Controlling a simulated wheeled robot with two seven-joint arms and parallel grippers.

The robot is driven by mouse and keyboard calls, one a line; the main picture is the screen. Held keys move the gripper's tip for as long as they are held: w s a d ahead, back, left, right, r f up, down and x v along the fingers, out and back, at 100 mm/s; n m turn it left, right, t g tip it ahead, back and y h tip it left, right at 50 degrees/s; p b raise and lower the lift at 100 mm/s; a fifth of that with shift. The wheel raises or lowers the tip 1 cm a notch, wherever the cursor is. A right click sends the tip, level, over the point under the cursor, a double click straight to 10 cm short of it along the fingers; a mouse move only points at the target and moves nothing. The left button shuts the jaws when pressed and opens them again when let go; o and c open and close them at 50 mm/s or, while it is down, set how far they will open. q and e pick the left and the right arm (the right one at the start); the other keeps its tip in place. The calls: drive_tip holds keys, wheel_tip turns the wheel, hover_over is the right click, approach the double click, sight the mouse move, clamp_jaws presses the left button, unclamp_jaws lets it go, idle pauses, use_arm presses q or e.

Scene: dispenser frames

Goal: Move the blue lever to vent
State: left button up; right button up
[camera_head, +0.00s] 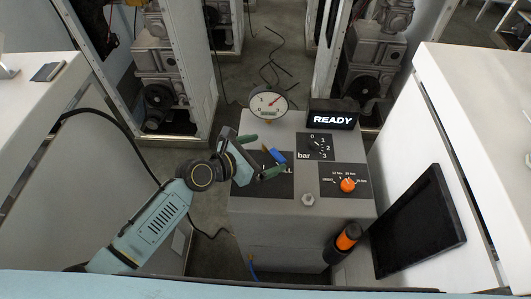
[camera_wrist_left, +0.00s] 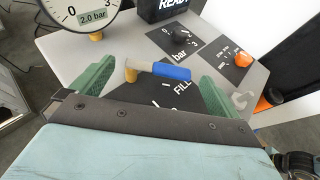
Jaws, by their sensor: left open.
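The blue lever (camera_head: 278,156) is on top of the grey dispenser (camera_head: 300,230). In the left wrist view the lever (camera_wrist_left: 171,71) has a brass pivot (camera_wrist_left: 130,72) at its left end, and its blue handle points right, just above the word FILL on a black plate (camera_wrist_left: 150,94). No vent label can be read; part of the plate is hidden by my gripper. My left gripper (camera_head: 259,156) is open, with its green fingers on either side of the lever. I cannot tell whether a finger touches it.
A round gauge (camera_head: 268,104) stands behind the lever and reads 2.0 bar in the wrist view. A READY display (camera_head: 332,119), a black bar knob (camera_head: 316,145) and an orange knob (camera_head: 348,185) are to the right. White counters (camera_head: 470,150) flank the dispenser.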

use_arm(q)
drive_tip(key=shift+w+d+f, duration=0.2)
drive_tip(key=shift+w+d, duration=0.15)
drive_tip(key=shift+d, duration=0.1)
drive_tip(key=c, duration=1.3)
drive_tip(key=shift+o, duration=0.2)
